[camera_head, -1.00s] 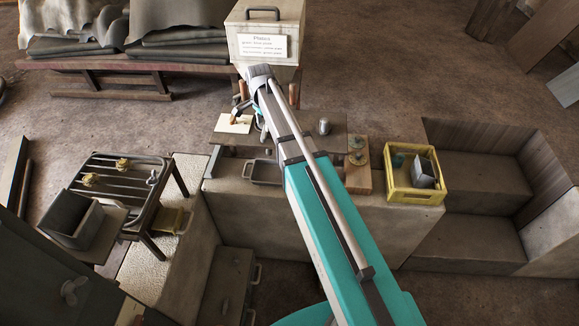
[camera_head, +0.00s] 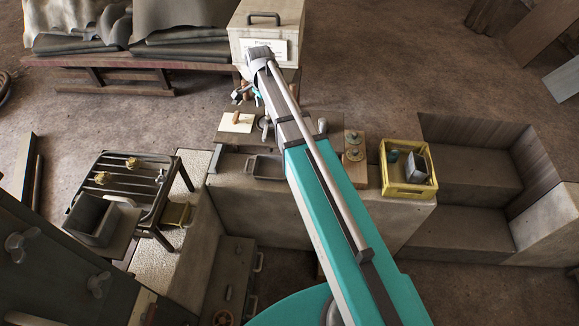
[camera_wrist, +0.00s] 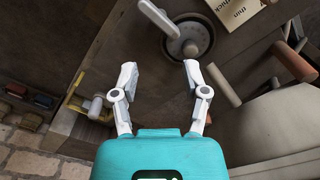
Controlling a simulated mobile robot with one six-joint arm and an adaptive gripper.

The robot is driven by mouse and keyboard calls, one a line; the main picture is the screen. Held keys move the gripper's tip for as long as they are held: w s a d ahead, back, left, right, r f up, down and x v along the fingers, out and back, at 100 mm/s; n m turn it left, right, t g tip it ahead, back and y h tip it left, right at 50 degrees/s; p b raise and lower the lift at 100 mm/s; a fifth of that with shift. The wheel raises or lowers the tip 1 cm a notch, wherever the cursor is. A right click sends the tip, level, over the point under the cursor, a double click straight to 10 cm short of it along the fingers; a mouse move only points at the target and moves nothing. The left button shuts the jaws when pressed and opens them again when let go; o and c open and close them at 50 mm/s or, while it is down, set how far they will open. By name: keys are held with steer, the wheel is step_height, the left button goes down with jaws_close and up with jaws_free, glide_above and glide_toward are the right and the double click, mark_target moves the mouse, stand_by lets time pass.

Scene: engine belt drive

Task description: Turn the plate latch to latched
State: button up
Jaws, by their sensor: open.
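In the wrist view a grey lever (camera_wrist: 160,18) sits on a round metal dial (camera_wrist: 188,38) on a dark brown plate; it may be the plate latch, but I cannot read a latched mark. My gripper (camera_wrist: 160,70) is open and empty, its two pale fingers apart. The dial lies beyond the fingertips, towards the right one, and I see no contact. In the head view my arm covers part of the bench, and my gripper (camera_head: 242,95) shows small near the lidded box.
A card (camera_wrist: 237,10) reading "thin" and "thick" lies beside the dial. Wooden-handled tools (camera_wrist: 222,84) stand close to the right finger. A yellow-and-white fitting (camera_wrist: 95,105) is at left.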

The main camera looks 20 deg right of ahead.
steer(key=s+d+f+n+b, duration=0.1)
steer(key=s+f+n+b, duration=0.2)
steer(key=s, duration=0.4)
steer(key=s+f+n+b, duration=0.3)
steer(key=s+n, duration=0.3)
steer(key=s, duration=0.2)
steer(key=s+d+f+n+b, duration=0.1)
steer(key=s+f+n+b, duration=0.1)
steer(key=s, duration=0.5)
steer(key=shift+s+d+f+n+b, duration=0.4)
steer(key=shift+n+b, duration=0.3)
steer(key=shift+n, duration=0.6)
steer(key=shift+a, duration=0.1)
stand_by(0.4)
